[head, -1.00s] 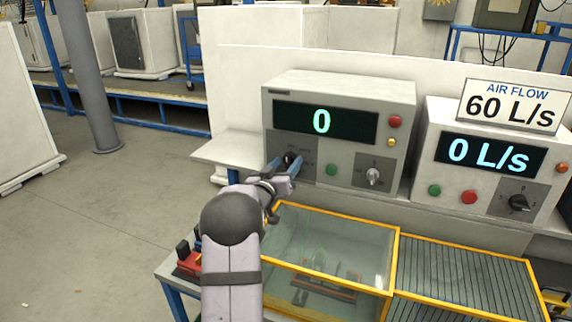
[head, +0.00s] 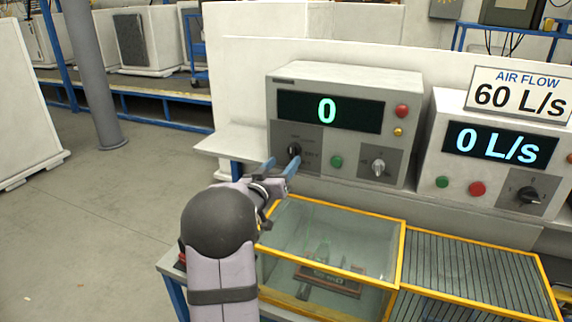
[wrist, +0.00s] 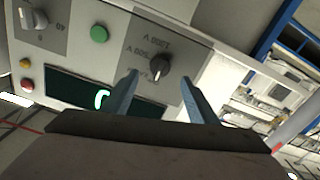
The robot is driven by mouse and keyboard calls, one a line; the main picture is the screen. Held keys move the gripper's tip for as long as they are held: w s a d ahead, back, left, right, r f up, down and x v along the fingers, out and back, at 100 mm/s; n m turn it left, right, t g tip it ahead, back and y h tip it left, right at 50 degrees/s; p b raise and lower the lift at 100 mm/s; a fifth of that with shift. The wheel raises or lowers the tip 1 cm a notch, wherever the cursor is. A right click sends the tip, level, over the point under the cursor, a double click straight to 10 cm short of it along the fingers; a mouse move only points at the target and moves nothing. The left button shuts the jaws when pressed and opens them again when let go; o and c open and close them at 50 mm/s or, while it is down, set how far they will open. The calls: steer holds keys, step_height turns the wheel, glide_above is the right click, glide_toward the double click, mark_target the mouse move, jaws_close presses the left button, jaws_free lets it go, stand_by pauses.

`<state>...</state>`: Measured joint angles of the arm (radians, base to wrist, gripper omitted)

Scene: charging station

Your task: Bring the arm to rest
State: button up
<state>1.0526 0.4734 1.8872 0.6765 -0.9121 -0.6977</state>
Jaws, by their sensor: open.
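My gripper (head: 281,167) is open and empty, with its two blue fingers just in front of the left control box (head: 342,84). A black knob (head: 294,150) on that box stands free of the fingers. In the wrist view the two fingers (wrist: 157,98) are spread apart, and the black knob (wrist: 160,66) shows beyond and between them, apart from both. The knob is on a grey panel with voltage marks. The box's display (head: 330,111) reads 0. My arm reaches up from the bottom of the head view.
A yellow-framed glass case (head: 401,262) stands below the boxes with a small device inside. A slatted yellow-framed unit (head: 470,278) is beside it. The right box (head: 490,150) reads 0 L/s under an AIR FLOW 60 L/s sign (head: 519,95). Open floor (head: 60,235) lies left.

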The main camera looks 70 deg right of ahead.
steer(key=shift+a, duration=0.45)
steer(key=w+a+f+n+t+y, duration=0.3)
steer(key=w+a+t, duration=0.1)
steer(key=w+a, duration=0.4)
steer(key=w+a+f+n+t+y, duration=0.25)
steer(key=w+a, duration=0.35)
steer(key=w, duration=0.3)
steer(key=w+a+f+n+t+y, duration=0.1)
steer(key=w+a+f+n+y, duration=0.2)
steer(key=a, duration=0.7)
steer(key=w+a+f+n+t+y, duration=0.1)
steer(key=w+a+f+y, duration=0.3)
steer(key=a, duration=0.7)
steer(key=s+a+f+n+g+y, duration=0.1)
steer(key=s+a+f+y, duration=0.1)
steer(key=a, duration=0.3)
steer(key=s+a+f+n+g+y, duration=0.1)
steer(key=s+a+f, duration=0.15)
steer(key=a, duration=0.25)
steer(key=s+a+f+n+g+y, duration=0.1)
steer(key=s+a+f+n+g, duration=0.1)
steer(key=s+a, duration=0.5)
steer(key=s+a+f+n+g+y, duration=0.1)
steer(key=s+a+f+g, duration=0.2)
steer(key=s+a, duration=0.4)
steer(key=s+g, duration=0.1)
steer(key=s, duration=0.2)
steer(key=shift+s+a+n, duration=0.15)
steer(key=shift+s+n, duration=0.15)
steer(key=shift+n, duration=0.05)
